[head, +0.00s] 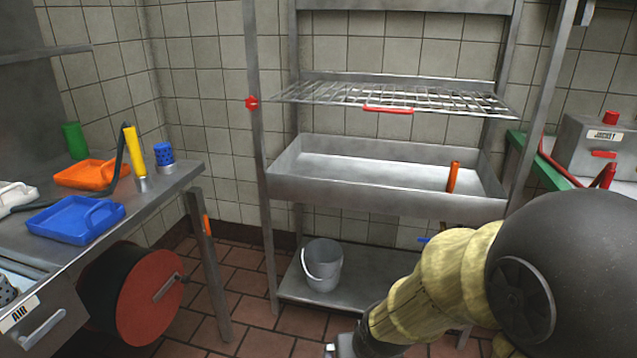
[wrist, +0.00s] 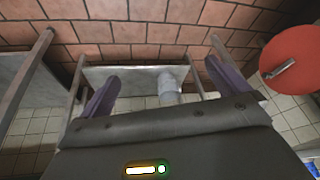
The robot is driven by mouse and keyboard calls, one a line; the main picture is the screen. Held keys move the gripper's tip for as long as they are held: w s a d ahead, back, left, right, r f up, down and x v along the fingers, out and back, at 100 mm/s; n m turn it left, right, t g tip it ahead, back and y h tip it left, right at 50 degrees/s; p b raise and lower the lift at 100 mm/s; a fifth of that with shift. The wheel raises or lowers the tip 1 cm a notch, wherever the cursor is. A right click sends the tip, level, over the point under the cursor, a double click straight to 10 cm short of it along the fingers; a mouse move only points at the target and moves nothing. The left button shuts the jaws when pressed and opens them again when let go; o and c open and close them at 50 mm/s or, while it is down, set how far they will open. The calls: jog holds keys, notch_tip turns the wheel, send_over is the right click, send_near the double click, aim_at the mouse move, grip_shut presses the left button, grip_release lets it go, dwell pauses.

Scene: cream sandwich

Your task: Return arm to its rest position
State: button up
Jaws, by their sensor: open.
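My arm reaches in from the lower right of the head view, in front of the steel rack (head: 262,150). Its end runs down to the bottom edge of the picture, and its fingertips do not show there. In the wrist view my gripper (wrist: 161,72) has two purple fingers spread wide apart, with nothing held between them. That view looks upside down at the rack's bottom shelf (wrist: 130,78). A grey bucket (wrist: 168,85) shows beyond the fingers, between them. The bucket (head: 322,264) stands upright on the bottom shelf in the head view.
At left, a steel table (head: 150,196) holds a blue tray (head: 62,222), an orange tray (head: 85,176) and a yellow-handled tool (head: 134,152). A red reel (head: 150,292) is below it. An orange cylinder (head: 453,177) stands in the rack's basin. Tiled floor (head: 250,285) is open between table and rack.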

jog(key=s+d+r+m+g+h, duration=0.15)
jog(key=s+d, duration=0.25)
jog(key=d, duration=0.4)
jog(key=w+p+v, duration=0.2)
jog(key=p+v, duration=0.9)
jog(key=w+r+p+v, duration=0.1)
jog(key=w+p+v, duration=0.2)
jog(key=p+v, duration=0.9)
jog(key=w+d+r+p+v, duration=0.1)
jog(key=w+p+v, duration=0.2)
jog(key=p+v, duration=0.8)
jog(key=shift+r+p, duration=0.2)
jog(key=shift+p, duration=0.35)
jog(key=shift+w+a, duration=0.1)
